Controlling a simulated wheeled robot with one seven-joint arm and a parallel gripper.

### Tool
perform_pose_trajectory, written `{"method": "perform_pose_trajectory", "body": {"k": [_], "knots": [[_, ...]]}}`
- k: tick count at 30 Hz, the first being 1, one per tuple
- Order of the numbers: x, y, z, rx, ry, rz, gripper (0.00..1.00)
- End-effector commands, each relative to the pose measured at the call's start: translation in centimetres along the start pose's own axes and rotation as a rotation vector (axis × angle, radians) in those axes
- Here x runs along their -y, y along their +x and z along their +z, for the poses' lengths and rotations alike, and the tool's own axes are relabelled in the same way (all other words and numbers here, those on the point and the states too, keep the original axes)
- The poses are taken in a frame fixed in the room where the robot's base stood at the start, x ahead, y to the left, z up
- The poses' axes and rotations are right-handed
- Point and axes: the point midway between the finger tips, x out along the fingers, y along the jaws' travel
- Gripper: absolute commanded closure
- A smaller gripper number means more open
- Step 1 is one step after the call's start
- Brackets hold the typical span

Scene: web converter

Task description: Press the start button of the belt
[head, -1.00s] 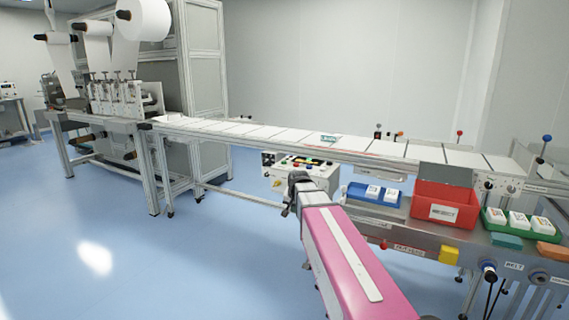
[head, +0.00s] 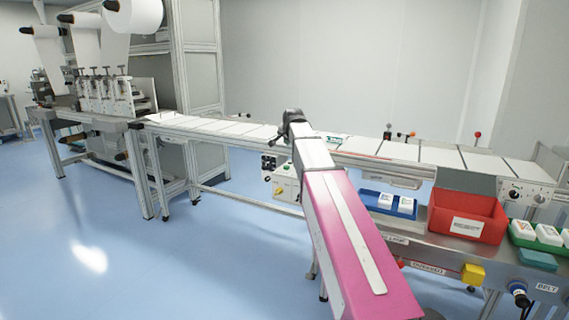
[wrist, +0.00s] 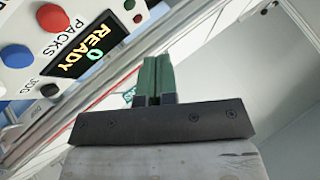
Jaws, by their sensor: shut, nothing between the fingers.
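A white control box (head: 286,182) hangs below the belt, partly covered by my arm in the head view. Its panel (wrist: 25,75) fills the upper left of the wrist view, with a lit READY display (wrist: 90,45), a red button (wrist: 53,17), a blue button (wrist: 17,55) and a small green button (wrist: 129,4) at the top edge. No start label is readable. My gripper (wrist: 153,58) has its green fingers shut together and empty, beside the panel and apart from it in the picture. The gripper's fingers are hidden in the head view.
The white belt (head: 400,150) runs across the view behind my arm. A red bin (head: 466,212) and a blue tray (head: 372,198) stand on the bench at right. A BELT label (head: 547,288) and a dark blue-topped knob (head: 518,290) are at lower right. The floor at left is clear.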

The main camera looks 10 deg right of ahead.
Motion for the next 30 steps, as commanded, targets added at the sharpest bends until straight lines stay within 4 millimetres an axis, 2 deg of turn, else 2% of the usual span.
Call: {"method": "perform_pose_trajectory", "body": {"k": [17,30], "knots": [[-0.1,0.1,0.0,-0.002,0.002,-0.001,1.00],[-2.5,3.4,2.5,-0.002,0.002,-0.001,1.00]]}}
